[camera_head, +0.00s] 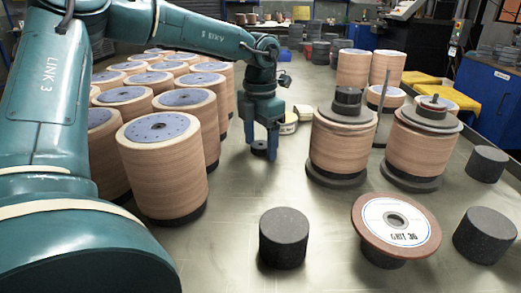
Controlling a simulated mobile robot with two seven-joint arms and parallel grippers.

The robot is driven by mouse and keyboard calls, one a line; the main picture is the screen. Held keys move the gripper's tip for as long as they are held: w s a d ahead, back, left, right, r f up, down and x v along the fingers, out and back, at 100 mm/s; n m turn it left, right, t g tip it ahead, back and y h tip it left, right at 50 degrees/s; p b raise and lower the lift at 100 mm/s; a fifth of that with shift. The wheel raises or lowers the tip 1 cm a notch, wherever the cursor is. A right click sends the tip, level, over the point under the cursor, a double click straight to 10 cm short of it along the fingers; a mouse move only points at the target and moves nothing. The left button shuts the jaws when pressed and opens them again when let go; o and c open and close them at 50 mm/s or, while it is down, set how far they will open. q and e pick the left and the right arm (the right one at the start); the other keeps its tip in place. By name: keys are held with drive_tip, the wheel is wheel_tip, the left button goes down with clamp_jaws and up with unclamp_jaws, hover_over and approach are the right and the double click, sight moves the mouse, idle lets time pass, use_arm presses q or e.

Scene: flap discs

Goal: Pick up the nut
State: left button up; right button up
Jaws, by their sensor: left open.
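A small dark round piece, which looks like the nut (259,146), sits low between the fingers of my left gripper (262,149). The gripper points straight down close to the table top (235,235), just right of the block of disc stacks. Its fingers are apart on either side of the dark piece. I cannot tell whether they touch it. Part of the piece is hidden by the fingers. My right gripper does not show.
Stacks of tan discs (160,165) crowd the left. Two stacks on dark bases stand right, one topped by a dark cylinder (348,100). Dark cylinders (284,238) and a labelled disc (395,222) stand in front.

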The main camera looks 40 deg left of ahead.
use_arm(q)
drive_tip(key=shift+r, duration=0.1)
drive_tip(key=c, duration=1.1)
